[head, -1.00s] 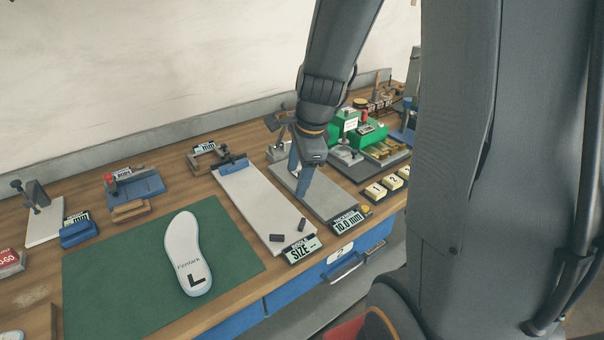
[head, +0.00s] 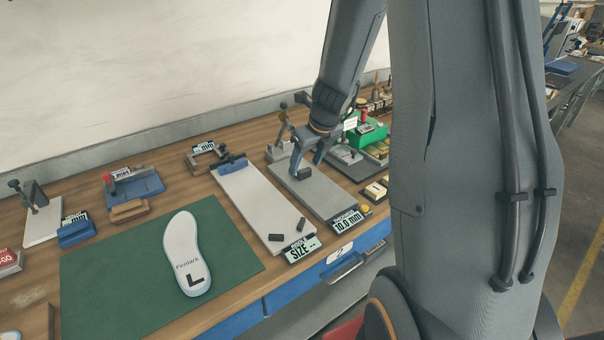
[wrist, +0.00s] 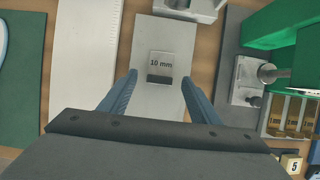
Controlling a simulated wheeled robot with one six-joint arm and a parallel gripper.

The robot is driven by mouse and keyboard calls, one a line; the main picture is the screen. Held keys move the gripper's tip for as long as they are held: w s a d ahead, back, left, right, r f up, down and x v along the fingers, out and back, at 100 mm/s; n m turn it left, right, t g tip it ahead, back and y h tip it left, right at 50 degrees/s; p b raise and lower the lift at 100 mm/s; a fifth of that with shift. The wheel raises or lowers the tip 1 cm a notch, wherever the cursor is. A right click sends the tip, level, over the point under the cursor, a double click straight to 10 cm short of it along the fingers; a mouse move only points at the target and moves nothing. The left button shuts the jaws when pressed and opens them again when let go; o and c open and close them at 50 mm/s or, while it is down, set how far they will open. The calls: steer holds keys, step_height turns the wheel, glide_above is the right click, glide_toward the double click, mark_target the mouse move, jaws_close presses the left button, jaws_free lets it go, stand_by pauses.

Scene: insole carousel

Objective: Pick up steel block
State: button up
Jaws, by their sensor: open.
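The steel block, a small grey block marked "10 mm" (wrist: 161,62), sits on a grey plate (wrist: 148,30) in the wrist view. A dark face shows on its near side. In the head view the block (head: 304,174) looks dark, on the grey plate (head: 318,190) below my gripper. My gripper (wrist: 159,79) is open, one blue-grey finger to the left of the block and one to the right, with gaps on both sides. In the head view my gripper (head: 307,164) points down above the plate. Whether the fingertips reach down to the block's height I cannot tell.
A pale plate (head: 250,195) with two small dark pieces lies left of the grey plate. A display reading 10.0 mm (head: 346,220) stands at its front end. Green equipment (head: 367,139) is on the right. A white insole (head: 186,252) lies on a green mat.

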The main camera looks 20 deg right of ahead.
mark_target(304, 169)
steer(key=shift+x, duration=1.55)
steer(key=shift+c, duration=0.4)
steer(key=shift+r, duration=0.1)
steer(key=c, duration=1.3)
